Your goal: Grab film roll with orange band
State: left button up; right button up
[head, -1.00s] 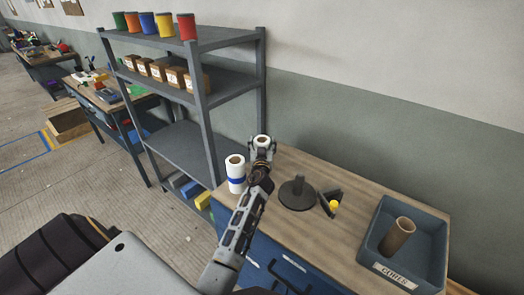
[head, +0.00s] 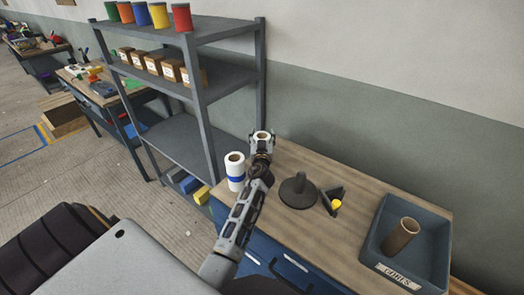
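A white film roll (head: 262,136) stands upright near the back left corner of the workbench, its open core facing up. My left gripper (head: 262,146) is at this roll, with a finger on each side of it. I cannot tell whether the fingers press on it. The gripper and wrist hide the roll's lower part, so no orange band shows. A second white roll with a blue band (head: 235,178) stands to the left, apart from the gripper. My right gripper is not in view.
On the workbench (head: 325,240) are a dark round-based stand (head: 298,190), a black tool with a yellow part (head: 333,202), and a blue bin (head: 432,255) holding a brown core (head: 401,236). A grey shelf rack (head: 205,120) stands close on the left.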

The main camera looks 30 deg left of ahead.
pick_arm(q)
jog(key=c, duration=0.5)
jog(key=shift+r, duration=0.1)
jog(key=shift+c, duration=0.4)
jog(key=shift+r, duration=0.9)
notch_tip(320, 180, up, 7)
jog(key=shift+r+p, duration=0.1)
jog(key=shift+p, duration=0.4)
jog(key=shift+r, duration=0.55)
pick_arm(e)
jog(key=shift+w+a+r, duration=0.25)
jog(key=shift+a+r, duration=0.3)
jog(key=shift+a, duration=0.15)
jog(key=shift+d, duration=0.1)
